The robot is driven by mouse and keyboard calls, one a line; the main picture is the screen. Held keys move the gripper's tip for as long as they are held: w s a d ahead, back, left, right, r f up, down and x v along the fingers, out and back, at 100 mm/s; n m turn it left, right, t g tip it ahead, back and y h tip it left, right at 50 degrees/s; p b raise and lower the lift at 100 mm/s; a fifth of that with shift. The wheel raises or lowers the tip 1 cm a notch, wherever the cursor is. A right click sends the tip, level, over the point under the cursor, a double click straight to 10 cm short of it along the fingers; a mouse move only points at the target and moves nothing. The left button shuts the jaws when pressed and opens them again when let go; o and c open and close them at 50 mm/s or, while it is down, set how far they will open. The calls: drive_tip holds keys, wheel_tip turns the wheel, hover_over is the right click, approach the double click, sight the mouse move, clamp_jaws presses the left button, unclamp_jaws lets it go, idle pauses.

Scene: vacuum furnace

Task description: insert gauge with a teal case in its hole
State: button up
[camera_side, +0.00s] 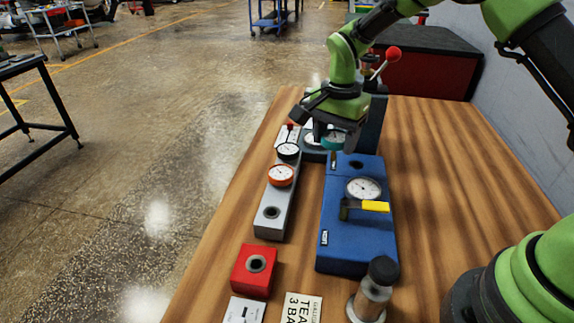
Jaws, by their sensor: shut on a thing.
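The teal-cased gauge (334,141) is held between the fingers of my gripper (325,132), above the far end of the blue block. Its dial is partly hidden by the gripper. The blue block (340,237) has a dark open hole (356,164) near its far end, just in front of the held gauge. The grey strip (268,228) on the left has an open hole (271,212) at its near end. The red block (253,279) also has an open hole on top. I cannot tell which hole belongs to the teal gauge.
The blue block carries a white-dial gauge (364,188) and a yellow-handled valve (374,206). An orange gauge (281,175) and a black gauge (288,151) stand in the grey strip. A black-capped cylinder (375,287) and printed cards (302,308) are in front. The table's right side is clear.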

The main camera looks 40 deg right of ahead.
drive_tip(key=d+f+m, duration=0.2)
drive_tip(key=d+f, duration=0.1)
drive_tip(key=d, duration=0.4)
drive_tip(key=shift+s, duration=0.2)
drive_tip(key=shift+f, duration=0.45)
idle(0.7)
drive_tip(key=shift+f, duration=0.5)
drive_tip(key=shift+f, duration=0.55)
drive_tip(key=shift+f, duration=0.25)
drive_tip(key=shift+f, duration=0.2)
idle(0.7)
